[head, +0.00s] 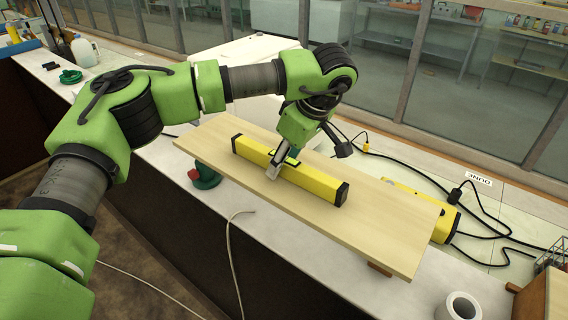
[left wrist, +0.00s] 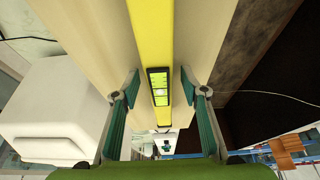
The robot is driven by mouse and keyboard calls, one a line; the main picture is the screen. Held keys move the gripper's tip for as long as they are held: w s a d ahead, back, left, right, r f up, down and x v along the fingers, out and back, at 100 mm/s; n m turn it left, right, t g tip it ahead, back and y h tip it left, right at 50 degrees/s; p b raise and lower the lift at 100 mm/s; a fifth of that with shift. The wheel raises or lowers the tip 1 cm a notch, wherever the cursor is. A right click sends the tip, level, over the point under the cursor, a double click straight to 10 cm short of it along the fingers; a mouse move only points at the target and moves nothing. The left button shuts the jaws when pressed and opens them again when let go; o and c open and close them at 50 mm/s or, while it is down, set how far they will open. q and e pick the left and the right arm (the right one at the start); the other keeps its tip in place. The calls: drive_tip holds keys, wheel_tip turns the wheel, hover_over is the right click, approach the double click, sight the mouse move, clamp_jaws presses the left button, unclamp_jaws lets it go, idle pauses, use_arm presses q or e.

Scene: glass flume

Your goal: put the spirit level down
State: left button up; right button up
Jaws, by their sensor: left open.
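The spirit level (head: 318,183) is a long yellow bar with black end caps. It lies lengthwise on a pale wooden board (head: 385,235). My left gripper (head: 277,170) is over its middle, pointing down. In the left wrist view the open fingers (left wrist: 160,84) stand on either side of the level (left wrist: 152,28), with a gap to each side. The green vial window (left wrist: 159,87) sits between the fingertips. In the head view the gripper hides part of the level's middle. My right gripper is not in view.
A white roll (head: 460,306) stands at front right. Glass panels (head: 470,80) run along the back. Bare board lies right of the level.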

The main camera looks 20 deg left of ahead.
use_arm(q)
drive_tip(key=shift+r, duration=0.1)
clamp_jaws()
